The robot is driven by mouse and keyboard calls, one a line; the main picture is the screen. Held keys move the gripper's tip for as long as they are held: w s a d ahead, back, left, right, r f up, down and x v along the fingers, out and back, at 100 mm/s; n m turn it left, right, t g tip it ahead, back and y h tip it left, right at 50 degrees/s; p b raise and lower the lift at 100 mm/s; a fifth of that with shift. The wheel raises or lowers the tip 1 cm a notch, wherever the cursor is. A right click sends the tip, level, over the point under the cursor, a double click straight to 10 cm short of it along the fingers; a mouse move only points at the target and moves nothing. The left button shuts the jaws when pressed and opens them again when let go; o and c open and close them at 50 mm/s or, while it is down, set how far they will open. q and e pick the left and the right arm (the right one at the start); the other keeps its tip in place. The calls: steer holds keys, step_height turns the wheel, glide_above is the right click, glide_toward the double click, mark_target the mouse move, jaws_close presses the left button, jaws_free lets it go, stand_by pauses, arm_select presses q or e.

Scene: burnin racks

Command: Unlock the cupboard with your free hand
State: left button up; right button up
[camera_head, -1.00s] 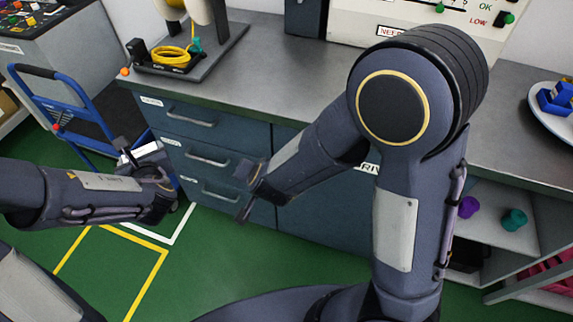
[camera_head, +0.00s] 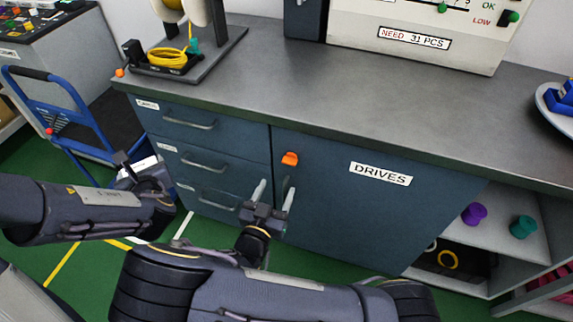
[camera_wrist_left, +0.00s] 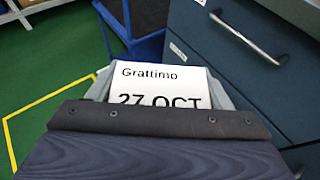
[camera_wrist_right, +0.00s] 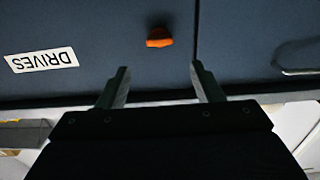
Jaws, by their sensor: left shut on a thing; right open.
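The cupboard (camera_head: 330,200) is a dark blue door labelled DRIVES (camera_head: 381,173), closed under the counter. An orange knob (camera_head: 289,158) sits near its upper left edge; it also shows in the right wrist view (camera_wrist_right: 159,37). My right gripper (camera_head: 274,190) is open and empty, its fingers pointing toward the door's left edge, below the knob in the head view. In the right wrist view, the knob lies ahead, between the fingertips and apart from them. My left gripper (camera_head: 134,166) is shut on a white card (camera_wrist_left: 160,88) printed "Grattimo 27 OCT".
Drawers (camera_head: 205,160) with bar handles stand left of the cupboard. An open shelf (camera_head: 500,235) on the right holds a purple piece (camera_head: 474,213) and a teal piece (camera_head: 523,227). A blue trolley (camera_head: 60,110) stands at left. The counter middle (camera_head: 330,80) is clear.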

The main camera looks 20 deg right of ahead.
mark_target(288, 163)
steer(key=x, duration=1)
steer(key=c, duration=1)
